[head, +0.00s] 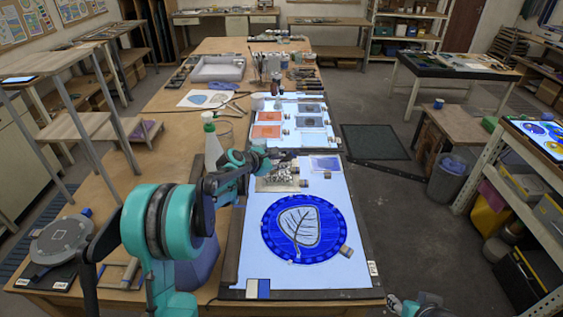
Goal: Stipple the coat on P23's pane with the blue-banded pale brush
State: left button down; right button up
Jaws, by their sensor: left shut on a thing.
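My left gripper (259,157) reaches in over the light table, at the near edge of the upper lit sheet. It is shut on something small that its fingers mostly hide. I cannot make out whether that is the blue-banded pale brush. A round blue pane with a pale leaf (304,228) lies on the near lit panel (338,193). A small pale-and-dark piece (346,251) lies at its right rim. Orange panes (267,131) and grey panes (309,122) lie on the farther lit panel.
A white spray bottle (213,148) stands just left of my left gripper. Crumpled foil (276,176) and a small violet-tinted pane (325,164) lie between the lit panels. A jar of brushes (275,82) stands farther back. A round grey disc (62,240) is at the left.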

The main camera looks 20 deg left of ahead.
pick_arm(q)
jog(key=shift+r+p, duration=0.75)
jog(key=shift+r, duration=0.35)
jog(key=w+a, duration=0.2)
jog(key=w, duration=0.4)
jog(key=shift+w, duration=0.35)
jog(key=shift+f, duration=0.15)
jog(key=shift+f+b, duration=0.55)
jog(key=shift+f, duration=0.2)
jog(key=shift+f, duration=0.25)
dwell(0.4)
